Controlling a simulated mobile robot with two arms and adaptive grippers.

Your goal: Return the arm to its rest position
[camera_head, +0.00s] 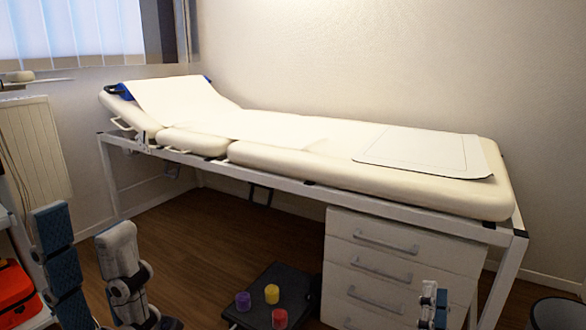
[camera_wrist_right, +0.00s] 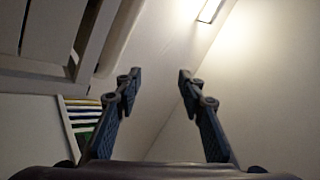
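My right gripper (camera_wrist_right: 159,82) is open and empty in the right wrist view, with a clear gap between its two dark blue fingers. A pale wall and a ceiling light lie beyond it. In the head view, a small part of it (camera_head: 431,305) shows at the bottom edge, in front of the white drawer unit. On the left of the head view, a grey and white part of my left arm (camera_head: 120,258) stands upright near blue textured parts (camera_head: 58,260).
A cream examination couch (camera_head: 270,160) runs along the wall above a white drawer unit (camera_head: 400,265). A dark low platform (camera_head: 285,272) carries a purple cup (camera_head: 243,301), a yellow cup (camera_head: 272,293) and a red cup (camera_head: 280,318). A red case (camera_head: 15,290) is at far left.

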